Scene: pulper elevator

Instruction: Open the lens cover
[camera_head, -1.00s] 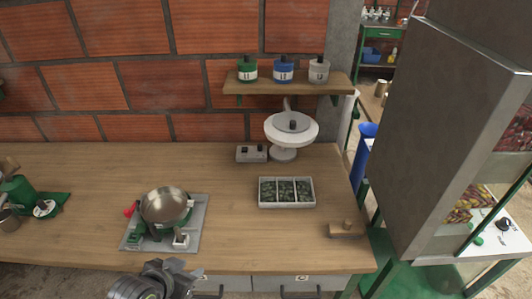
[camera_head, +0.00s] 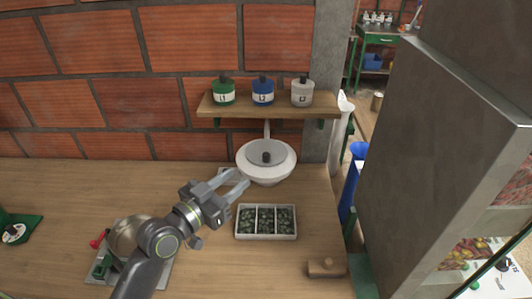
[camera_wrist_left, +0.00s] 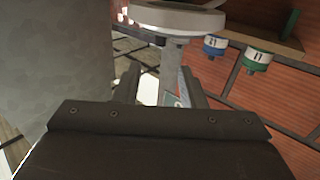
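A white round device (camera_head: 283,170) stands at the back of the wooden counter, under the shelf. A grey round lid with a dark knob (camera_head: 267,157) sits flat on top of it; it looks like the lens cover. My left gripper (camera_head: 240,177) is just left of the device, with its two fingers apart and nothing held. In the left wrist view the device's white rim (camera_wrist_left: 175,17) shows at the top, above and beyond the open fingers, and its pale stem (camera_wrist_left: 171,70) shows in the gap. Contact cannot be told. My right gripper is not in view.
A white tray (camera_head: 239,221) of dark green pieces lies in front of the device. A shelf (camera_head: 210,108) with green, blue and grey jars hangs above. A wooden block (camera_head: 326,268) lies front right. A pan (camera_head: 127,236) on a scale is partly behind my left arm.

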